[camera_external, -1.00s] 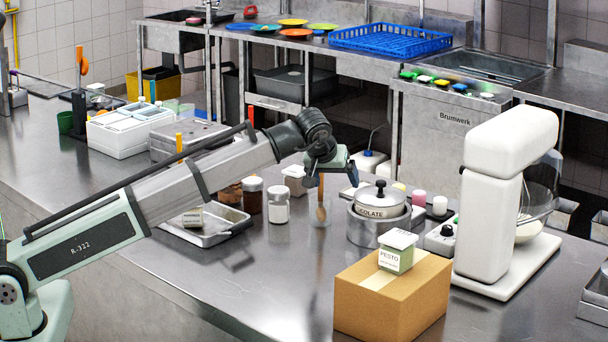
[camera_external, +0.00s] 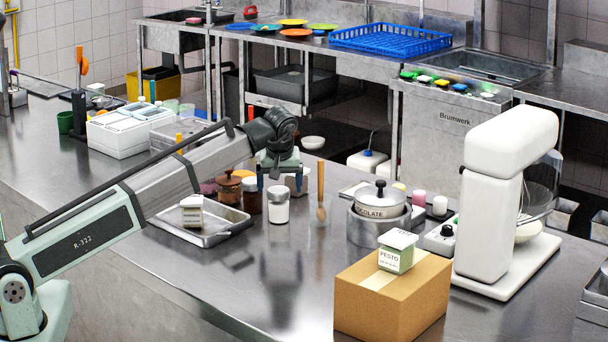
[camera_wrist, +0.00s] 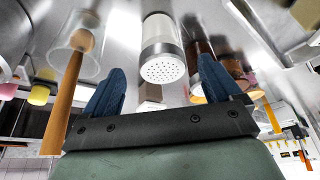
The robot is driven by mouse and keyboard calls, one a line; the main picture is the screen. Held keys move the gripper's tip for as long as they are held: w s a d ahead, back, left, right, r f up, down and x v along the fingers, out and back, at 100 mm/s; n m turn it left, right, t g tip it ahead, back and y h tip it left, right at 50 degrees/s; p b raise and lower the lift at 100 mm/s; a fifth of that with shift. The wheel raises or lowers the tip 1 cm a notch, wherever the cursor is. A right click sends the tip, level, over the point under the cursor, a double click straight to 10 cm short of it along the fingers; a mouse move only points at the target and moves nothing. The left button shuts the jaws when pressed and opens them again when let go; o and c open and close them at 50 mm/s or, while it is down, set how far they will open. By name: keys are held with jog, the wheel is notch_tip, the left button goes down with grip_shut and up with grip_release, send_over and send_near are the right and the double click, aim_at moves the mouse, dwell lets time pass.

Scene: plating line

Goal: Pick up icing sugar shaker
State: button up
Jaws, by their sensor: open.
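The icing sugar shaker (camera_external: 278,207) is a white jar with a metal top, upright on the steel counter in the external view. In the wrist view the shaker (camera_wrist: 161,40) shows its perforated metal lid toward me, lying between the two blue fingers in the picture. My gripper (camera_external: 280,186) is open and empty, just above and behind the shaker's top in the external view. The wrist view also shows my gripper (camera_wrist: 160,80) with its fingers spread. I cannot tell the exact gap to the lid.
A dark brown jar (camera_external: 251,203) stands close left of the shaker. A wooden-handled tool (camera_external: 321,190) stands in a clear glass to the right. A metal tray (camera_external: 208,238) with a small carton lies left, a lidded pot (camera_external: 377,229) right.

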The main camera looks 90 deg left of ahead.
aim_at(279, 201)
jog(key=shift+x, duration=3.7)
jog(key=shift+s+a, duration=0.1)
jog(key=shift+r, duration=0.1)
jog(key=c, duration=1.2)
jog(key=shift+r, duration=0.1)
